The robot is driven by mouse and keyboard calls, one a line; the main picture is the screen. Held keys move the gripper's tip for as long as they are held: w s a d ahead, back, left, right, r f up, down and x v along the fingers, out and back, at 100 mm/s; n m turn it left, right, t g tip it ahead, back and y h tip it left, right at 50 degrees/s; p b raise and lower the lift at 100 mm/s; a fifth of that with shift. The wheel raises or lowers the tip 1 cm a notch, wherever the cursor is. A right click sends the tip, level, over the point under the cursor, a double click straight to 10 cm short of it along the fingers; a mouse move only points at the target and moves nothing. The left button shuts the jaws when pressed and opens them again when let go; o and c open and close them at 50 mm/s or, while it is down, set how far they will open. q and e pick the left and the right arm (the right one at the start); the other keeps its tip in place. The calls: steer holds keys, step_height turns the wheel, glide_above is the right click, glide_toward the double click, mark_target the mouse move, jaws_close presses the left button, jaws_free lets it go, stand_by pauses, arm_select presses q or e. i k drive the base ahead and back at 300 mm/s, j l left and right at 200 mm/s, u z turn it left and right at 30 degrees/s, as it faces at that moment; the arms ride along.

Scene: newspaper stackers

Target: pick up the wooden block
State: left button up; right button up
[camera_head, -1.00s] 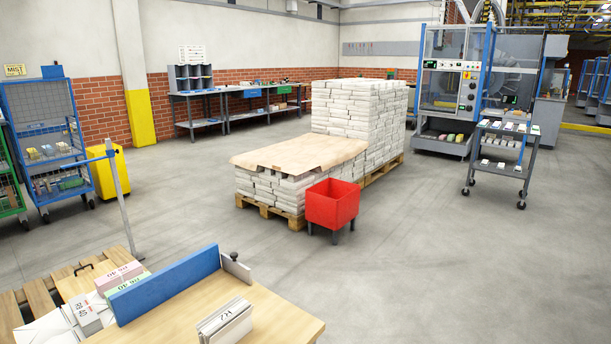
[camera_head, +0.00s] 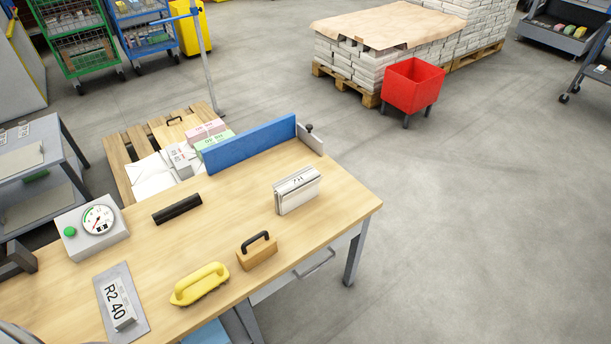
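The wooden block (camera_head: 257,256) is a small light-brown block with a black arched handle on top. It stands upright on the wooden worktable (camera_head: 225,225), near the table's front right edge. The yellow handled brush (camera_head: 200,284) lies just to its left, apart from it.
A white bundle (camera_head: 297,190) stands behind the block, with a blue board (camera_head: 250,145) at the back edge. A black bar (camera_head: 177,209), a gauge box (camera_head: 92,228) and a grey plate with an "R2 40" label (camera_head: 121,302) lie left. Floor is clear to the right.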

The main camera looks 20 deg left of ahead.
mark_target(260, 247)
steer(key=i+l, duration=0.2)
steer(key=i+l+u, duration=0.65)
steer(key=i+l, duration=0.3)
